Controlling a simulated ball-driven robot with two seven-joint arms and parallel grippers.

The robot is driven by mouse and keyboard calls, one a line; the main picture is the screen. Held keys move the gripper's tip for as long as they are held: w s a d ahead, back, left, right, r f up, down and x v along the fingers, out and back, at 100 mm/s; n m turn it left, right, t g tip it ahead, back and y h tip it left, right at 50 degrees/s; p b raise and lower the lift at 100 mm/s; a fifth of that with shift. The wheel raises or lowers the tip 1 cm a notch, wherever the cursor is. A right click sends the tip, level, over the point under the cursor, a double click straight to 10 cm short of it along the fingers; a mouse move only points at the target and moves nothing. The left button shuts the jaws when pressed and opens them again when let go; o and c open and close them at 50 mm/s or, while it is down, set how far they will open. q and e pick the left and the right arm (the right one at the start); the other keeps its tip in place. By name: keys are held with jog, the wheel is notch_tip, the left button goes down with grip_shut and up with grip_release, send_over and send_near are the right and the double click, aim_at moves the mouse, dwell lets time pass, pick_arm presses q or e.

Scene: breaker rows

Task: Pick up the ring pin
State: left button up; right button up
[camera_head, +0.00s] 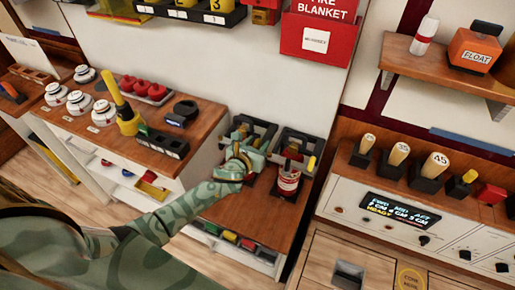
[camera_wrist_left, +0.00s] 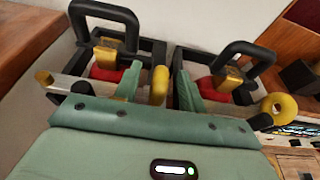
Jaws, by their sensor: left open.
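My left gripper (camera_head: 238,160) is open at the black frames on the low wooden counter. In the left wrist view its two green fingers (camera_wrist_left: 158,72) stand apart, pointing at the frames. A yellow rounded end (camera_wrist_left: 160,85), which looks like part of a ring pin, shows between the fingers; I cannot tell whether they touch it. A second yellow ring-shaped end (camera_wrist_left: 278,105) sits at the right frame. Each frame, left (camera_wrist_left: 158,48) and right (camera_wrist_left: 178,60), has a black handle, with red and brass parts inside. The gripper body hides their lower parts. My right gripper is out of view.
White round devices and a yellow-handled tool (camera_head: 120,103) are on the left counter. A control panel (camera_head: 400,212) is at the right. A wall shelf (camera_head: 440,70) is above it.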

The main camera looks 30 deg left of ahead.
pick_arm(q)
jog(key=shift+w+f, duration=0.15)
jog(key=shift+w, duration=0.15)
grip_shut()
